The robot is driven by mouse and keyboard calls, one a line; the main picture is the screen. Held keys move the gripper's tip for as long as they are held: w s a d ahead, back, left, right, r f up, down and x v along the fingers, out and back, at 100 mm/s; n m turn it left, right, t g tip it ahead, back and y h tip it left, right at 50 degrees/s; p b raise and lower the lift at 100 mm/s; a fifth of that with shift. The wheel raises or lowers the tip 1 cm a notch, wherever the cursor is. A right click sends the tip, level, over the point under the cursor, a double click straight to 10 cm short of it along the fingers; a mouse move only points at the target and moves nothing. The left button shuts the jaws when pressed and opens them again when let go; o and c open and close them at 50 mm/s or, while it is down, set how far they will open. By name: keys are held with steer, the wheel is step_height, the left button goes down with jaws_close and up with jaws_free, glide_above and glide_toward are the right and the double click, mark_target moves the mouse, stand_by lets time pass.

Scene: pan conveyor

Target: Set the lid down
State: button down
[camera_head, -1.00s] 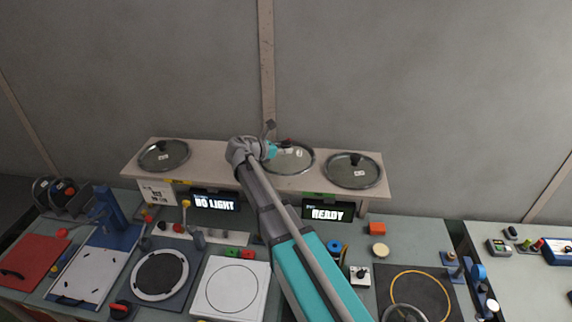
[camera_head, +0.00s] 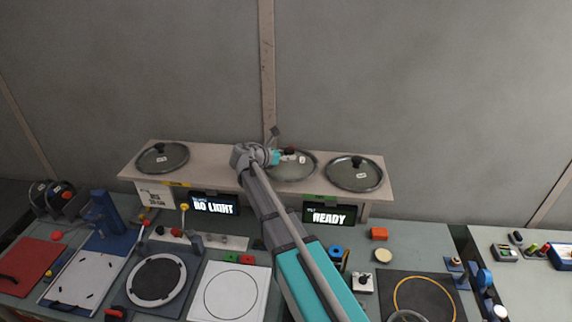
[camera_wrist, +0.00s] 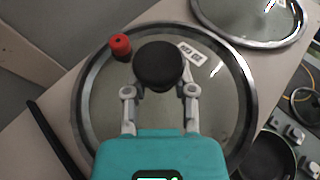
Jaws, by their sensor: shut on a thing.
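The glass lid (camera_head: 307,172) with a metal rim is at the middle of the raised shelf (camera_head: 225,172). In the wrist view the lid (camera_wrist: 104,105) fills the middle, with its black knob (camera_wrist: 158,64) between my fingers. My gripper (camera_wrist: 160,88) is shut on this knob; it also shows in the head view (camera_head: 278,157). A small red cylinder (camera_wrist: 120,45) and a white label (camera_wrist: 190,53) show at the lid's far part. Whether the lid's rim touches the shelf or hangs just above it, I cannot tell.
Similar lids lie on the shelf at left (camera_head: 162,158) and right (camera_head: 354,174). Displays reading NO LIGHT (camera_head: 213,205) and READY (camera_head: 330,215) are below the shelf front. The worktop below holds a white plate (camera_head: 230,291), a dark round-marked pad and small controls. The wall stands behind the shelf.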

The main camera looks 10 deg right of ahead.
steer(key=shift+f+b, duration=0.7)
steer(key=shift+f, duration=0.3)
steer(key=shift+f, duration=0.15)
steer(key=shift+c, duration=2.2)
jaws_free()
steer(key=shift+s+a+r, duration=0.2)
steer(key=shift+a+r, duration=0.15)
steer(key=p+v, duration=0.4)
steer(key=v, duration=0.7)
steer(key=shift+a, duration=0.1)
